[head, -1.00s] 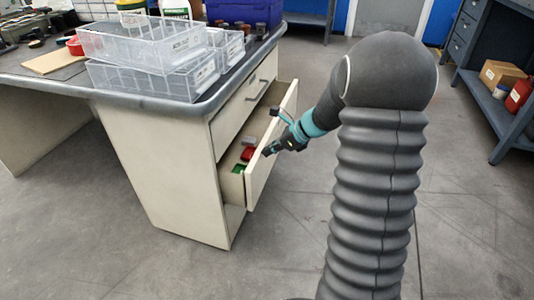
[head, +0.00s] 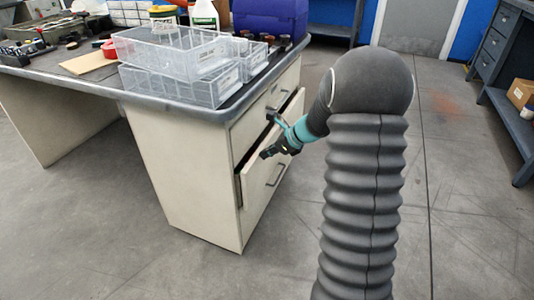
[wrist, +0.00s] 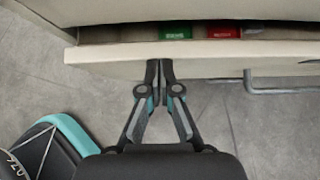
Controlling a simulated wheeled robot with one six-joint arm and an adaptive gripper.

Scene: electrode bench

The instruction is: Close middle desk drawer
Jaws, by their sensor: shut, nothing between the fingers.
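The desk drawer (head: 262,185) is the lower of the two fronts I can make out, below an upper drawer (head: 262,115). It stands slightly open, with a dark gap along its top edge. In the wrist view, its front panel (wrist: 215,62) spans the top, with a handle (wrist: 270,86) at right. Green (wrist: 174,31) and red (wrist: 222,31) items show in the narrow gap. My gripper (head: 267,153) is shut and empty, its fingertips at the outer face of the drawer front, seemingly touching it. They show in the wrist view too (wrist: 160,68).
The desk (head: 70,85) carries stacked clear bins (head: 175,60), a blue-purple case (head: 270,18), bottles and tools.

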